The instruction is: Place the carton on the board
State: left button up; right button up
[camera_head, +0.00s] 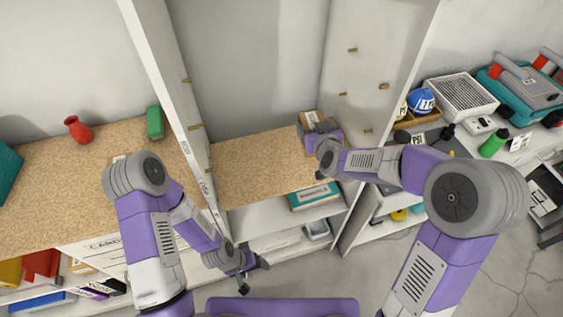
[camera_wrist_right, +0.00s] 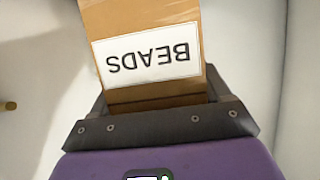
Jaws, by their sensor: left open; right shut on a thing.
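The carton (camera_wrist_right: 150,88) is brown with a white label reading "BEADS". It fills the middle of the right wrist view, between the fingers of my right gripper (camera_wrist_right: 165,118). In the head view the carton (camera_head: 309,118) shows partly behind my right gripper (camera_head: 312,130), over the back right of the speckled board (camera_head: 250,170) in the middle bay. I cannot tell whether the carton touches the board. My left gripper (camera_head: 250,278) is open and empty, low in front of the shelving.
White upright panels (camera_head: 165,95) flank the middle bay. The board's left and middle are clear. A red vase (camera_head: 78,130) and green box (camera_head: 155,122) stand on the left board. A teal box (camera_head: 315,195) lies on the shelf below.

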jog(key=w+a+r+n+y+b, duration=0.1)
jog(key=a+r+y+b, duration=0.1)
jog(key=a, duration=0.4)
jog(key=b, duration=0.2)
send_over(293, 156)
notch_tip(293, 156, down, 4)
notch_tip(293, 156, down, 5)
jog(key=shift+f+b, duration=0.2)
jog(key=shift+b, duration=0.9)
jog(key=shift+r, duration=0.1)
jog(key=shift+f, duration=0.2)
jog(key=o, duration=1)
jog(key=shift+o, duration=0.4)
